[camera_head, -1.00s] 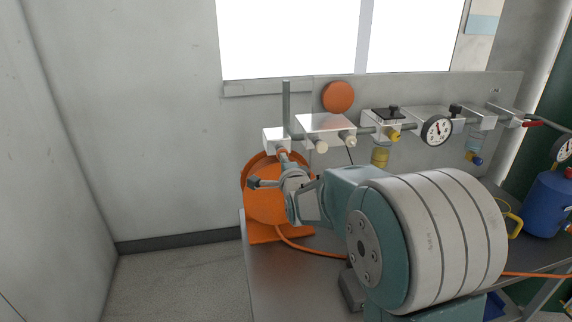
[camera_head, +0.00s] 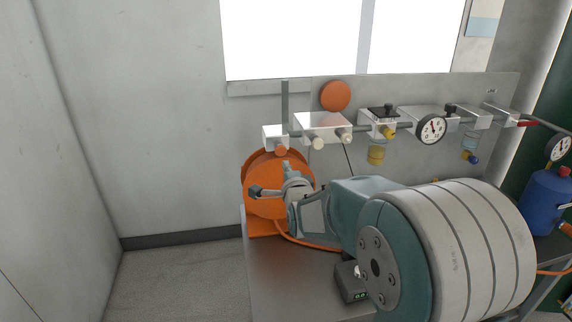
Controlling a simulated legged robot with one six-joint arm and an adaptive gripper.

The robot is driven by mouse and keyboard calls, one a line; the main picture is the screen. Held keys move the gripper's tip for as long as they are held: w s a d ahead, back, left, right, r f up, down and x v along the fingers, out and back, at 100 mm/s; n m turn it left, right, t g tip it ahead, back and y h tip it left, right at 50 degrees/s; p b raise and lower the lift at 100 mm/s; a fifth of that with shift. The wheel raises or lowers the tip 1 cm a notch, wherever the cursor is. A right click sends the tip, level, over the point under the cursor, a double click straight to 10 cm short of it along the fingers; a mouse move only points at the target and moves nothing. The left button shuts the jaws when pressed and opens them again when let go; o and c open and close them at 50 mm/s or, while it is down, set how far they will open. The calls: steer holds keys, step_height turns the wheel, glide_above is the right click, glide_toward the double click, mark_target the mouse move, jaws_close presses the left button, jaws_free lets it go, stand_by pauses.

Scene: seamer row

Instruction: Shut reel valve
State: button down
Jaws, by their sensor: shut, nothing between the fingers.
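The orange hose reel (camera_head: 258,207) stands at the left end of the bench. A white block (camera_head: 275,132) sits just above it on the pipe line. A small orange round part (camera_head: 281,151), perhaps the reel valve's handle, shows under this block; its position is too small to read. My gripper (camera_head: 289,168) points up in front of the reel, shut and empty. Its tip appears a little below the orange part, with a small gap in the picture. My wrist and arm hide the reel's right side. A grey rod with a dark end sticks out left across the reel.
A grey pipe with white blocks, a regulator (camera_head: 383,122) and a gauge (camera_head: 431,129) runs right along the back panel. An orange disc (camera_head: 335,96) is above. A small box with a display (camera_head: 351,281) sits by my arm. Floor at left is clear.

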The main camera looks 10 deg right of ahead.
steer(key=s+f+n+g, duration=0.1)
steer(key=s+n+g, duration=0.5)
steer(key=s, duration=1.2)
steer(key=s+f+n+g, duration=0.2)
steer(key=s+n+g, duration=0.4)
steer(key=s+n, duration=0.6)
steer(key=s, duration=0.7)
steer(key=shift+d, duration=0.35)
steer(key=shift+d, duration=0.1)
